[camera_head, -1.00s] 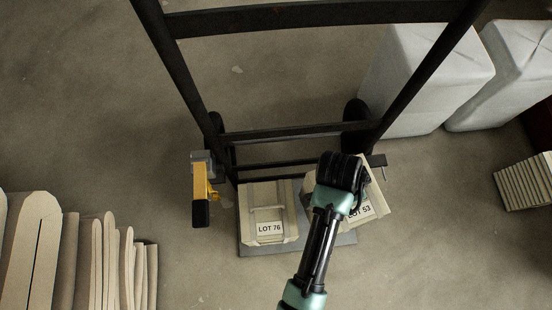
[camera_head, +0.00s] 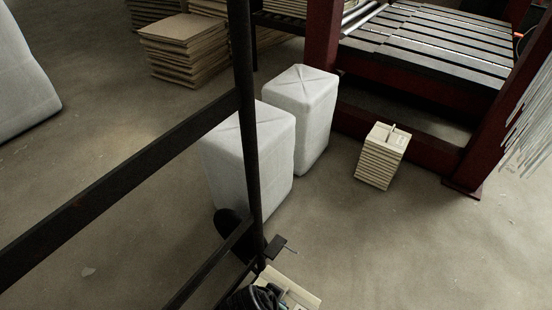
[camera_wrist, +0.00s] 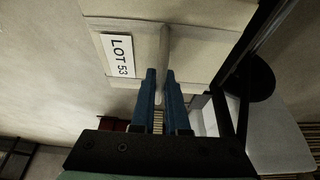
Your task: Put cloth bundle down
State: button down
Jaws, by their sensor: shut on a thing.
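The cloth bundle labelled LOT 53 (camera_wrist: 195,62) is pale beige, with a light strap down its middle. It fills the upper part of the wrist view, and part of it (camera_head: 298,288) shows at the bottom edge of the head view. My gripper (camera_wrist: 160,74) has blue fingers, shut on the bundle at its strap. In the head view, only a dark part of my arm's end shows beside the bundle. The bundle's underside is hidden, so I cannot tell whether it rests on the hand truck's plate.
The black hand truck frame (camera_head: 247,120) rises at the left beside the bundle. Two white wrapped blocks (camera_head: 250,155) (camera_head: 303,110) stand behind it. A strapped beige stack (camera_head: 380,160) sits near a red-framed machine (camera_head: 420,125). The floor at lower right (camera_head: 420,250) is clear.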

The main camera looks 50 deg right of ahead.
jog(key=shift+w+f+b, duration=0.15)
jog(key=shift+f+b, duration=1.05)
jog(key=shift+f, duration=0.65)
jog(key=shift+r, duration=0.1)
jog(key=c, duration=1.3)
grip_release()
jog(key=shift+f, duration=0.25)
jog(key=o, duration=0.4)
jog(key=p+v, duration=0.7)
jog(key=v, duration=0.5)
jog(key=shift+r, duration=0.1)
